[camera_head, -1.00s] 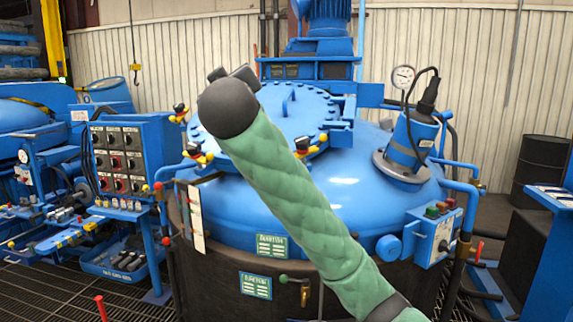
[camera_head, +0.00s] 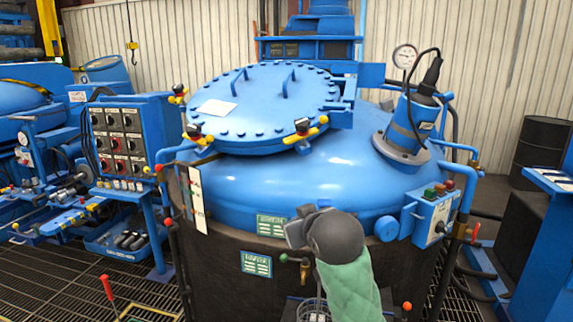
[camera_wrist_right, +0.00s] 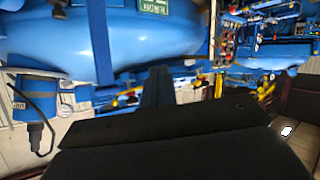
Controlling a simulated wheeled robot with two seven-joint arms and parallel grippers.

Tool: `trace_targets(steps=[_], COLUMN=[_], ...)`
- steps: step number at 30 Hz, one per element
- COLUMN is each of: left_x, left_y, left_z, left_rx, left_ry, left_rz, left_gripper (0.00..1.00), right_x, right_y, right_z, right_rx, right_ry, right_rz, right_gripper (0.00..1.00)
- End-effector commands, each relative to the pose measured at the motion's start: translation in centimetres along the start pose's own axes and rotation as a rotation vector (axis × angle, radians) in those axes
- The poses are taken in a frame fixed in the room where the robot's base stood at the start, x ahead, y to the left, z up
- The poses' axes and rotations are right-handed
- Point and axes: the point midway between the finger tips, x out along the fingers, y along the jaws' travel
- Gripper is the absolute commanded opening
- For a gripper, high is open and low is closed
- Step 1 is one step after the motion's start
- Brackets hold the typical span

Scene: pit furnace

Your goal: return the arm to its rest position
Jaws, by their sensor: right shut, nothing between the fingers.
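My right arm, in a green sleeve (camera_head: 347,287), comes in from the bottom of the head view. Its dark rounded end (camera_head: 335,237) is low, in front of the furnace's dark side wall. In the wrist view my right gripper (camera_wrist_right: 157,88) is a dark narrow shape beyond a wide black block. It is shut, with nothing held. My left arm and left gripper are not in view.
The blue furnace (camera_head: 330,180) fills the middle, with a round bolted lid (camera_head: 265,105) on top. A control panel (camera_head: 118,140) stands left. A pump-like cylinder (camera_head: 408,125) and small button box (camera_head: 432,215) are right. Grating floor (camera_head: 60,270) shows at lower left.

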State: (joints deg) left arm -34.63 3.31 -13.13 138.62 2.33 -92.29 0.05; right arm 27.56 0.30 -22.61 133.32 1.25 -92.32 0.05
Motion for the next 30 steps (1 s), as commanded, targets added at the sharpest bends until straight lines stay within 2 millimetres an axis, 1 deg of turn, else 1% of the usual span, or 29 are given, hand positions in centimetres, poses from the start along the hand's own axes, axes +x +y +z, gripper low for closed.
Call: trace_targets(steps=[1, 11, 12, 14, 15, 17, 18, 20, 21, 26, 27, 29, 30], left_x=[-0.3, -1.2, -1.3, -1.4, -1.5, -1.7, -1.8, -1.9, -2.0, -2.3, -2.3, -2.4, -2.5], left_y=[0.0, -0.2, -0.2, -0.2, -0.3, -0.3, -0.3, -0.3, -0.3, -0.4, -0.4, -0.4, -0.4], left_z=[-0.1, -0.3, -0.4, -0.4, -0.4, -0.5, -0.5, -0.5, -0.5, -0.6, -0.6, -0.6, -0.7], left_rx=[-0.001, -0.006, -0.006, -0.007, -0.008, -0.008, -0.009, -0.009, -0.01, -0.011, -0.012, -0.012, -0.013], left_ry=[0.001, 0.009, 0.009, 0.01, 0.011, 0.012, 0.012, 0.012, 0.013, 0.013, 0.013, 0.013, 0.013], left_rz=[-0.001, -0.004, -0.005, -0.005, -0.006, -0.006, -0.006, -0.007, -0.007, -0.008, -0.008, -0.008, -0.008], left_gripper=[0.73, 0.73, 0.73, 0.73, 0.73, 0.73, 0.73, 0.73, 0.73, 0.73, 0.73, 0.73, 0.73], right_x=[-0.1, -1.2, -1.4, -1.8, -2.0, -2.4, -2.7, -3.1, -3.5, -5.0, -5.4, -6.2, -6.7], right_y=[0.1, 0.5, 0.5, 0.4, 0.4, 0.2, 0.1, -0.1, -0.3, -1.3, -1.6, -2.1, -2.5], right_z=[1.9, 13.4, 14.8, 16.9, 18.3, 20.5, 21.9, 24.1, 25.6, 31.4, 32.9, 35.1, 36.5], right_rx=[0.018, 0.113, 0.123, 0.137, 0.147, 0.161, 0.17, 0.183, 0.191, 0.221, 0.228, 0.239, 0.245], right_ry=[-0.025, -0.175, -0.195, -0.225, -0.247, -0.28, -0.303, -0.338, -0.362, -0.464, -0.49, -0.53, -0.556], right_rz=[-0.006, -0.023, -0.023, -0.023, -0.023, -0.023, -0.024, -0.025, -0.026, -0.032, -0.034, -0.038, -0.041], right_gripper=[0.0, 0.0, 0.0, 0.0, 0.0, 0.0, 0.0, 0.0, 0.0, 0.0, 0.0, 0.0, 0.0])
